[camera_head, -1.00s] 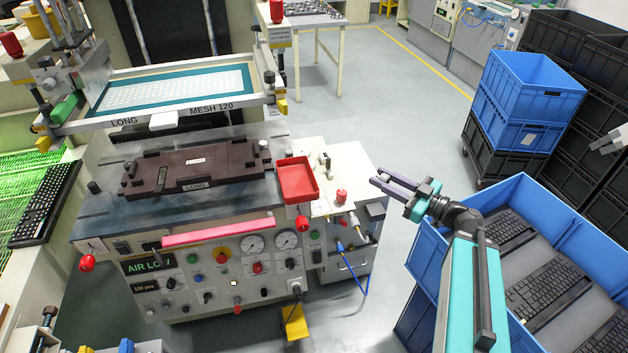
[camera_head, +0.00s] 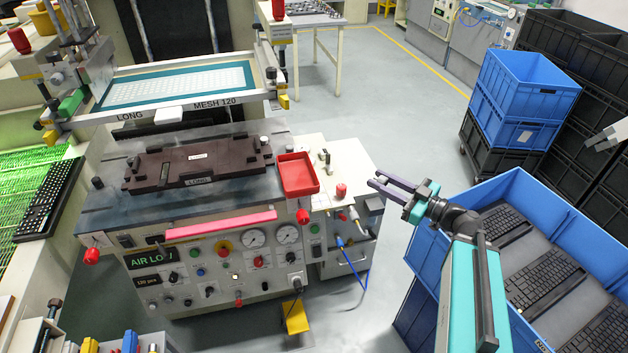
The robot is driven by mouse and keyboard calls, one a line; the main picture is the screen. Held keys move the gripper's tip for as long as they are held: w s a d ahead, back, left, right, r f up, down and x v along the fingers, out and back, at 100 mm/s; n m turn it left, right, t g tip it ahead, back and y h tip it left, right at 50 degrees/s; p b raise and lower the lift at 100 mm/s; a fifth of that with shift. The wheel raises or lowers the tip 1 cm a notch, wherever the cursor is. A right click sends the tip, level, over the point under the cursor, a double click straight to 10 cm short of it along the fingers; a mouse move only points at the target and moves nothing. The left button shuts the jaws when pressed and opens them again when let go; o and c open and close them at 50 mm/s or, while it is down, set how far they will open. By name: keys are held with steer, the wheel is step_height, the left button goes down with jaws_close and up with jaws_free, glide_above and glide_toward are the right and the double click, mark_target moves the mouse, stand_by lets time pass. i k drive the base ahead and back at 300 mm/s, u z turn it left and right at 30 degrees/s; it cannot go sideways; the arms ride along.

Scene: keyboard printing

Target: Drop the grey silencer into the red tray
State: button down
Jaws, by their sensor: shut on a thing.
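The red tray (camera_head: 299,187) is a shallow open box at the right front corner of the printing machine's top, and it looks empty. My gripper (camera_head: 372,178) is right of the tray and apart from it, with its fingers pointing left toward the machine. No other grey silencer can be picked out in view.
The printing machine (camera_head: 240,262) carries a dark fixture (camera_head: 215,160) left of the tray. A side cabinet with a red knob (camera_head: 341,190) stands between tray and gripper. A blue crate (camera_head: 440,222) with keyboards is below my arm.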

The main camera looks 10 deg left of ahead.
mark_target(301, 173)
steer(key=k, duration=0.9)
steer(key=u, duration=2)
steer(key=i, duration=1.05)
steer(key=z, duration=0.15)
